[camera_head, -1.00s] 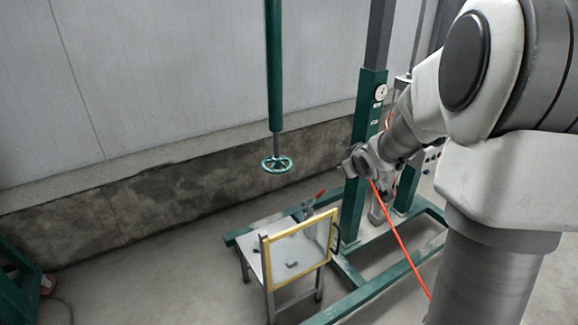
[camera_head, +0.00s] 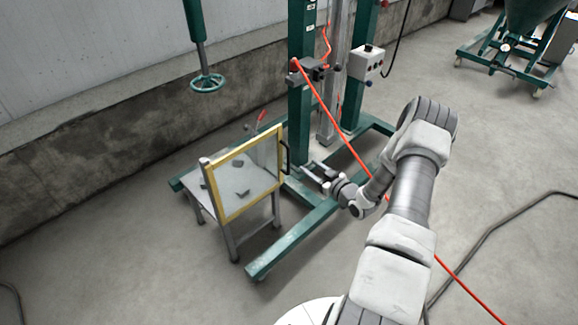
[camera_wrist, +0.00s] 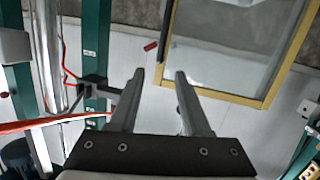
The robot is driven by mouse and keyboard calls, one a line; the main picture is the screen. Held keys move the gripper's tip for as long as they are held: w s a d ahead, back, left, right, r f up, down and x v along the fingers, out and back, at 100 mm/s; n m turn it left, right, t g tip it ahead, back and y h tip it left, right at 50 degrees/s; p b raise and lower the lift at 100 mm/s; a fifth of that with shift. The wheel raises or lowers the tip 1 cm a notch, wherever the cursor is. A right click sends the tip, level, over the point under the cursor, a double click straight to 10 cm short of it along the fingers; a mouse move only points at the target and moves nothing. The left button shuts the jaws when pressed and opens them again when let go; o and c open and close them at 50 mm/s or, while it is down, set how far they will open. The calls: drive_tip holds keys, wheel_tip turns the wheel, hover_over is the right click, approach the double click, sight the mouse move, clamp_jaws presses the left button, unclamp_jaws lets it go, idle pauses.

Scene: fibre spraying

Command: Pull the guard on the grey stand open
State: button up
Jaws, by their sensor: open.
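The guard is a clear panel in a yellow frame (camera_head: 228,208), standing upright at the front of the grey stand (camera_head: 229,241). It looks closed. A black handle (camera_head: 285,157) is on its right edge. In the wrist view the yellow frame (camera_wrist: 238,98) fills the upper right, with the dark handle (camera_wrist: 167,36) along its left side. My gripper (camera_head: 314,174) is open and empty, to the right of the handle and apart from it. In the wrist view my open fingers (camera_wrist: 158,78) point towards the handle. Small grey pieces (camera_head: 242,193) show through the panel.
A green press frame (camera_head: 301,85) rises behind my gripper, and its green foot (camera_head: 290,238) runs along the floor beside the stand. An orange hose (camera_head: 335,125) crosses near my arm. A green handwheel (camera_head: 207,83) hangs at the back left.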

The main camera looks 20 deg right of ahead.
drive_tip(key=m+t+b, duration=0.1)
drive_tip(key=t+b, duration=0.1)
approach(289, 161)
drive_tip(key=w+b, duration=0.1)
drive_tip(key=w, duration=0.2)
drive_tip(key=w+a+b, duration=0.1)
drive_tip(key=w+b, duration=0.1)
drive_tip(key=w, duration=0.2)
drive_tip(key=w+b, duration=0.1)
drive_tip(key=w, duration=0.2)
drive_tip(key=shift+w+a+b, duration=0.3)
drive_tip(key=shift+b, duration=0.05)
clamp_jaws()
idle(1.1)
